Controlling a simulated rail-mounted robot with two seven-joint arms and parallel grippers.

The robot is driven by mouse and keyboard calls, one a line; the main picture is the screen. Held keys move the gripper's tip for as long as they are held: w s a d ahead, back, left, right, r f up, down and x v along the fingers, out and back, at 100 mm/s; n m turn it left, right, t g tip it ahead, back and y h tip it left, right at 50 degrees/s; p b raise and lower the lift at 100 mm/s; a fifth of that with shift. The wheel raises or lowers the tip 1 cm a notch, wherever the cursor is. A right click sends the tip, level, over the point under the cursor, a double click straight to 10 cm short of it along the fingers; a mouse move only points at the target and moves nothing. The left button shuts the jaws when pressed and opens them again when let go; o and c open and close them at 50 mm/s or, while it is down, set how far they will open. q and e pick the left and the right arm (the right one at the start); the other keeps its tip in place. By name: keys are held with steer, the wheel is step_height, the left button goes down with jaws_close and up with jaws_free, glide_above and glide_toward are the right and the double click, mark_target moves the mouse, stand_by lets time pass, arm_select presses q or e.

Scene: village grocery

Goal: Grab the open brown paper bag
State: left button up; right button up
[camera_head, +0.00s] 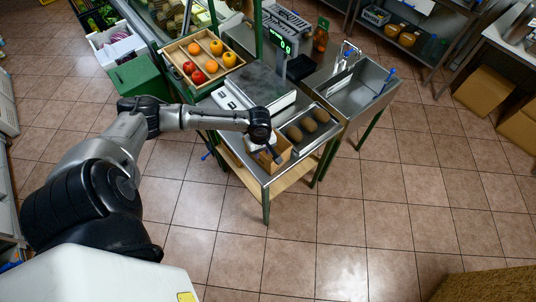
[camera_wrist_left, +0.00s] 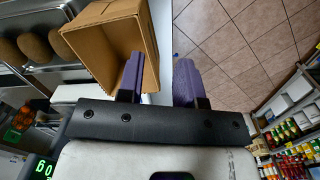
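The open brown paper bag (camera_head: 284,157) stands on the steel table near its front corner. In the left wrist view the bag (camera_wrist_left: 100,45) shows its open mouth and inner walls. My left gripper (camera_head: 271,153) is at the bag. In the left wrist view its two purple fingers (camera_wrist_left: 160,75) are apart. One finger overlaps the bag's opening and the other is outside, to the right of the bag's right wall. I cannot tell whether either finger touches the bag. My right gripper is in neither view.
A tray with several brown oval items (camera_head: 308,125) sits right beside the bag. A scale (camera_head: 256,90) with a lit display stands behind. A wooden crate of fruit (camera_head: 203,58) is at the back left, a steel sink (camera_head: 355,85) at the right. The floor in front is clear.

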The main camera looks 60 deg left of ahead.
arm_select(q)
steer(key=w+a+n, duration=0.1)
steer(key=a+n, duration=0.3)
steer(key=a, duration=0.2)
steer(key=f, duration=0.3)
steer(key=f+b, duration=0.1)
steer(key=f, duration=0.2)
steer(key=shift+w+a+f, duration=0.1)
steer(key=shift+w+a, duration=0.1)
step_height(320, 180, down, 6)
steer(key=shift+a, duration=0.2)
steer(key=shift+f, duration=0.1)
jaws_close()
